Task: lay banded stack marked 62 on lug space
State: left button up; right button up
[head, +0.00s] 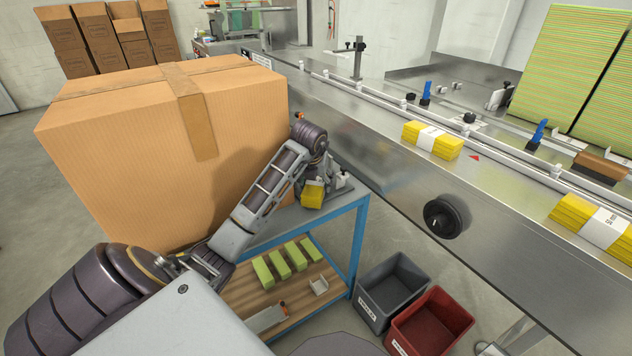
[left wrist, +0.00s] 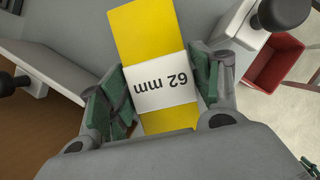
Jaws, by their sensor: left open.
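A yellow banded stack (head: 312,196) is at my left gripper (head: 322,186), over the right end of the blue-framed bench. In the left wrist view the stack (left wrist: 150,35) has a white band reading "62 mm", upside down in the picture. The open left gripper (left wrist: 163,92) has its green pads on either side of the band. Contact with the stack cannot be told. A conveyor (head: 385,170) runs along the right, with upright blue lugs (head: 538,134). My right gripper is out of view.
A large carton (head: 110,150) stands left of my arm. A grey bin (head: 392,290) and a red bin (head: 432,325) sit below. Green blocks (head: 279,264) lie on the lower shelf.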

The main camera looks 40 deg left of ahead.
aim_at(314, 185)
pick_arm(q)
jog(key=shift+r, duration=0.1)
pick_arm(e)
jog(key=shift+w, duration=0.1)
pick_arm(q)
jog(key=shift+r, duration=0.25)
jog(key=p+v, duration=0.1)
jog(key=v, duration=0.5)
jog(key=shift+s+r, duration=0.15)
jog(key=shift+r, duration=0.1)
jog(key=shift+s+d+r, duration=0.15)
jog(key=shift+r, duration=0.05)
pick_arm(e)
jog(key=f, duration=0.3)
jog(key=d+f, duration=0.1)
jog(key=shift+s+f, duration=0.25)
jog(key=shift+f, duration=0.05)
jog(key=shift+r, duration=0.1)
